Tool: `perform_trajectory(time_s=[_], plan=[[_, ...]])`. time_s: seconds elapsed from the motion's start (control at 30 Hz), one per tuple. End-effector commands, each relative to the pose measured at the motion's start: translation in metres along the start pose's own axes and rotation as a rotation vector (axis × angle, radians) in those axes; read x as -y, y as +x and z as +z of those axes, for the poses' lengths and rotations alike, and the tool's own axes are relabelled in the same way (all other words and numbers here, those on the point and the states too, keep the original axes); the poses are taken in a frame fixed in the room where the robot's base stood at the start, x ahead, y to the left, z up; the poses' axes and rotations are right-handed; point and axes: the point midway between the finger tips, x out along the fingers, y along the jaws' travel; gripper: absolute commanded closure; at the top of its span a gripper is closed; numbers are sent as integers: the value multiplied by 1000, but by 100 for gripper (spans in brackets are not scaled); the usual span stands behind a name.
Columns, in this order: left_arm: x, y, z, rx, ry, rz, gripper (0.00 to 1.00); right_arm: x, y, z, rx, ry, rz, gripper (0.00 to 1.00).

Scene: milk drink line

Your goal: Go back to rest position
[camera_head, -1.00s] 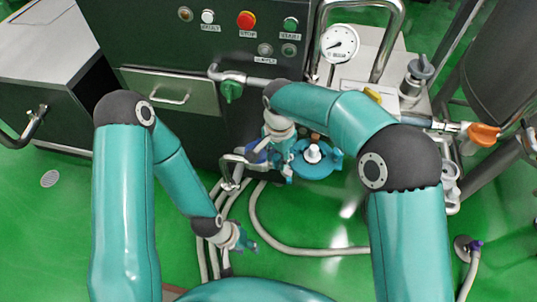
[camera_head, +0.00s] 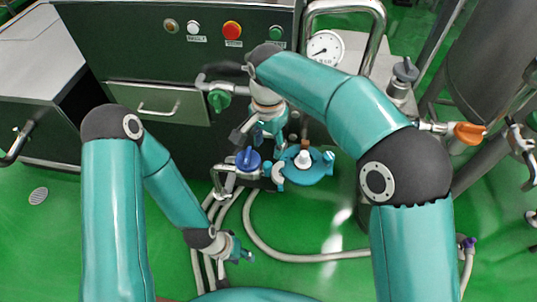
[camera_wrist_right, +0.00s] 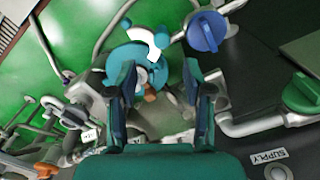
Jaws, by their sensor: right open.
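My right gripper (camera_head: 262,132) hangs in front of the dark control cabinet in the head view, above a blue valve knob and a teal round cap. In the right wrist view my right gripper (camera_wrist_right: 160,95) has its two fingers spread apart, with nothing held between them. My left gripper (camera_head: 236,249) is low in the head view, over the green floor next to the hoses; it is small there, and I cannot tell its opening.
The blue knob (camera_head: 248,160) and teal cap (camera_head: 305,166) sit close below my right gripper. A green valve handle (camera_head: 218,100) is left of it. The cabinet (camera_head: 120,50) has a red button (camera_head: 232,30). Hoses (camera_head: 300,257) lie on the floor (camera_head: 80,240). A gauge (camera_head: 325,47) stands right.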

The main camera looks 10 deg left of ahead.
Motion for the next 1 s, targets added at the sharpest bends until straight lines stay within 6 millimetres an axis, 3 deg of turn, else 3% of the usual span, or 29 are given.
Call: perform_trajectory(time_s=[0.2, 0.77, 0.87, 1.0], plan=[[0, 0, 0, 0, 0, 0, 60, 0, -21, 0, 0, 0, 0, 49], [0, 0, 0, 0, 0, 0, 60, -1, -23, -2, 1, 4, 2, 49], [-1, -4, 0, 0, 0, 0, 60, -9, -23, -13, 10, 30, 6, 49], [-6, -17, 0, 0, 0, 0, 60, -43, -14, -53, 50, 129, 37, 49]])
